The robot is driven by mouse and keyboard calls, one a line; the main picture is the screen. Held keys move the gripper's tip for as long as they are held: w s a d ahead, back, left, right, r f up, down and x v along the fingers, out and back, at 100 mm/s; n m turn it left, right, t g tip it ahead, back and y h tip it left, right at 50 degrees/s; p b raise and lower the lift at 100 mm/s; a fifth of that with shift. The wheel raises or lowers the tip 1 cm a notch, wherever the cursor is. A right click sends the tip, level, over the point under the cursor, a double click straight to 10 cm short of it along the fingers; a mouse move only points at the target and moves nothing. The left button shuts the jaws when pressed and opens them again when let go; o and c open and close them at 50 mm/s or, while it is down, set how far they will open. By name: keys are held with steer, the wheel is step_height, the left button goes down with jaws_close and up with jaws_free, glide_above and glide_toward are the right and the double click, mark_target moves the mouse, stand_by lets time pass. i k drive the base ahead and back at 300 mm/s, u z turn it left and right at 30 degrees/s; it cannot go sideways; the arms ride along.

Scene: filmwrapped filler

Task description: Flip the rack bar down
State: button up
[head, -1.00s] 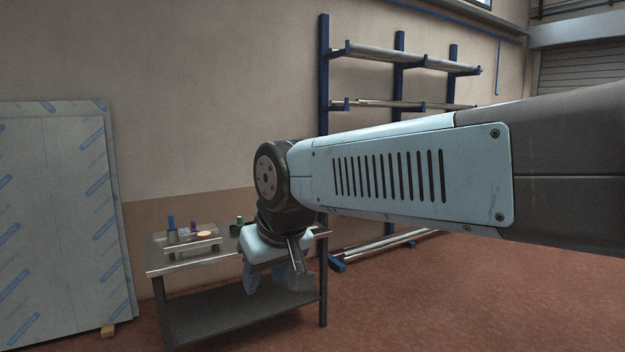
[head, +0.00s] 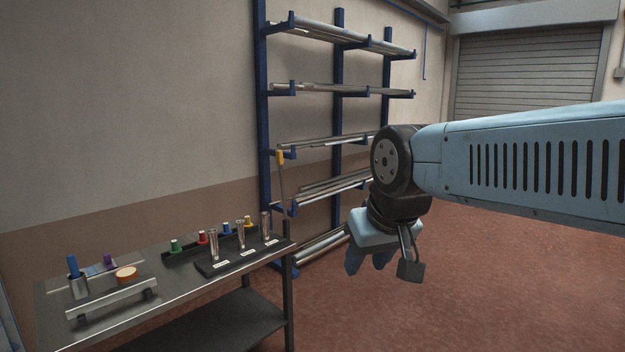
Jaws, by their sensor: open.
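The blue storage rack (head: 262,110) stands against the wall in the middle of the head view, with metal stock on its several arms. A thin dark bar with a yellow end (head: 280,157) is at the rack's left upright and stands roughly upright, its lower end near a lower arm. I take it for the rack bar. My gripper (head: 366,262) hangs pointing down, to the right of the bar and in front of the rack's right part. It is open, with nothing seen between its fingers. My arm hides part of the rack's right side.
A metal table (head: 180,300) stands at the lower left, close to the rack. It carries a black holder with metal tubes (head: 240,258), several coloured-capped items and an orange roll (head: 126,274). A shutter door (head: 525,75) is at the back right. The red floor (head: 480,290) is clear at right.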

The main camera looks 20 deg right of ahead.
mark_target(279, 154)
steer(key=u, duration=0.05)
steer(key=k, duration=0.8)
steer(key=z, duration=0.2)
steer(key=i, duration=0.95)
steer(key=z, duration=0.4)
steer(key=i, duration=2.25)
steer(key=u, duration=0.45)
